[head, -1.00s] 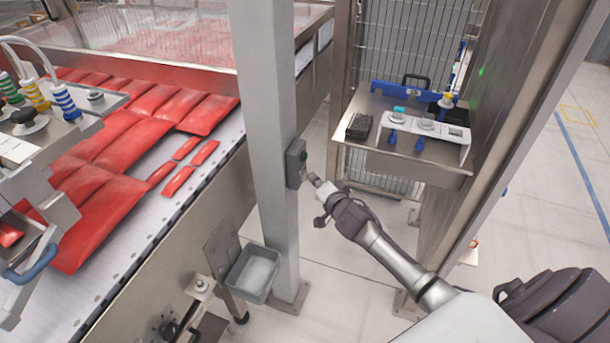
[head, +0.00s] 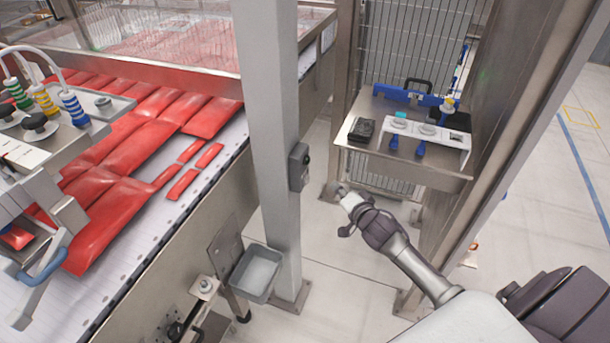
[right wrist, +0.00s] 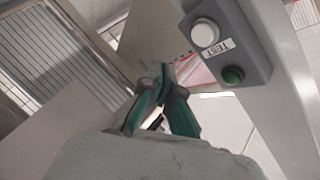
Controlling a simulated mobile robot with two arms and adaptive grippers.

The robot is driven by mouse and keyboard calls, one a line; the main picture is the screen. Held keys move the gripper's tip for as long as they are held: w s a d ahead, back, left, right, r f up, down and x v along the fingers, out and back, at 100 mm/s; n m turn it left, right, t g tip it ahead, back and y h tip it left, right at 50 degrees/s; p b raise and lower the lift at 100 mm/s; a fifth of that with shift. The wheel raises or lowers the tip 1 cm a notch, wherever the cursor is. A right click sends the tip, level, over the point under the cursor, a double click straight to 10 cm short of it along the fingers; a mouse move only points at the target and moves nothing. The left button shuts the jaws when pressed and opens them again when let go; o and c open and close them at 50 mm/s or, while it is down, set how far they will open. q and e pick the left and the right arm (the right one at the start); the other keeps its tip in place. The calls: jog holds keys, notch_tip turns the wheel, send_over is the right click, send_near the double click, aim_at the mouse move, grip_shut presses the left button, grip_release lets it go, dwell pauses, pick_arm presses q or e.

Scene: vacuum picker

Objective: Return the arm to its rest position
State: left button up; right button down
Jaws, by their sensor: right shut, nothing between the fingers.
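My right gripper (head: 341,191) is at the end of my right arm, which reaches in from the lower right in the head view. It is in the air just right of the grey post (head: 272,150), apart from the small control box (head: 299,167) on that post. In the right wrist view the green and grey fingers (right wrist: 160,80) are closed together with nothing between them. That view shows the control box (right wrist: 226,45) with a white button, a green button and a label that reads TEST. My left gripper is not in view.
A steel shelf (head: 372,157) with fittings stands beyond my right gripper. A tall steel frame (head: 515,130) rises close to the right of my arm. A grey bin (head: 256,274) hangs low by the post. Red packs (head: 128,147) lie on the conveyor at left.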

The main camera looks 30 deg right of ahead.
jog(key=s+a+f+n+g, duration=0.2)
jog(key=s+f+g, duration=0.1)
jog(key=s+f, duration=0.55)
jog(key=s+a+f+n+g, duration=0.25)
jog(key=s+f, duration=0.35)
jog(key=f, duration=0.6)
jog(key=s+a+f+n+g, duration=0.1)
jog(key=s+f+n+g, duration=0.15)
jog(key=s+f, duration=0.6)
jog(key=s+a+f+n+g, duration=0.2)
jog(key=s+a+f, duration=0.1)
jog(key=s, duration=0.6)
jog(key=s+a+f+n+g, duration=0.2)
jog(key=s+f, duration=0.4)
jog(key=s, duration=0.3)
jog(key=s+a+f+n+g+y, duration=0.1)
jog(key=s+a+f+n, duration=0.3)
jog(key=s, duration=0.5)
jog(key=shift+s+a+f+g, duration=0.15)
jog(key=shift+a+f+g, duration=0.4)
jog(key=shift+g, duration=0.15)
